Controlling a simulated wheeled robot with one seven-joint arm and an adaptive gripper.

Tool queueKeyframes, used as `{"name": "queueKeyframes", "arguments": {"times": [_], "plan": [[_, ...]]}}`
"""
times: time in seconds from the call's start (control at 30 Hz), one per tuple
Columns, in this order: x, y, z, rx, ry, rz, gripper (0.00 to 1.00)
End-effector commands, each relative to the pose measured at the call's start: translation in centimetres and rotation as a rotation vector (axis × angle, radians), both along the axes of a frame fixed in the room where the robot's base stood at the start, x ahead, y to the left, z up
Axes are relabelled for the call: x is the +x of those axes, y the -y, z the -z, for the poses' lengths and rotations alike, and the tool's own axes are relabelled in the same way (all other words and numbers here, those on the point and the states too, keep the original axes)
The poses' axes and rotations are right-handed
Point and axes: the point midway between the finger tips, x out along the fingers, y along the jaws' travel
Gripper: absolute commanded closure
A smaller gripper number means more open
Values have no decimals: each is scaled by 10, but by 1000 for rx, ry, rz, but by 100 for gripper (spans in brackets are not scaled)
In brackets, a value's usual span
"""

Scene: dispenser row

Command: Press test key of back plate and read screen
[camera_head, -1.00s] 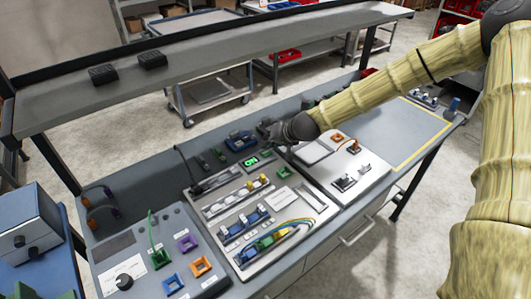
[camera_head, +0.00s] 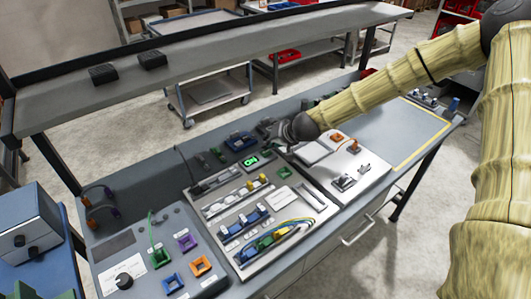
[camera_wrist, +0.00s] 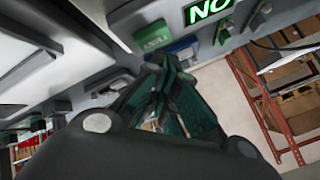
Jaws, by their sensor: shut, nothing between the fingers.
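The back plate (camera_head: 217,209) is a light grey panel on the bench, carrying several modules. Its small screen (camera_head: 250,160) is lit green. In the wrist view the screen (camera_wrist: 207,10) shows the letters "NO" in bright green and is partly cut off by the top edge. A green labelled part (camera_wrist: 152,34) and a blue-green part (camera_wrist: 183,46) lie just ahead of my fingertips; I cannot tell which is the test key. My gripper (camera_head: 268,130) is shut and empty at the panel's back edge. Its fingertips (camera_wrist: 166,66) are close to these parts; contact is unclear.
A panel with a dial (camera_head: 124,281) and coloured square frames is at left. Another light panel (camera_head: 343,170) with orange parts is at right. A raised shelf (camera_head: 210,73) runs behind the bench. A yellow-edged mat (camera_head: 400,128) at the right is mostly clear.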

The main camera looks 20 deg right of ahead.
Motion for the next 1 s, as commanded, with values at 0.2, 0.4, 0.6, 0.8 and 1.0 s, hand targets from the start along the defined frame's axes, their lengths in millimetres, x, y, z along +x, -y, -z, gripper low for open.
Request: {"name": "queueKeyframes", "arguments": {"times": [0.2,0.4,0.6,0.8,1.0], "plan": [[1,0,7,-1,0,-1,100],[1,0,6,-1,0,-1,100],[0,0,7,-1,0,-1,100],[0,0,9,-1,0,-1,100],[0,0,10,-1,0,-1,100]]}}
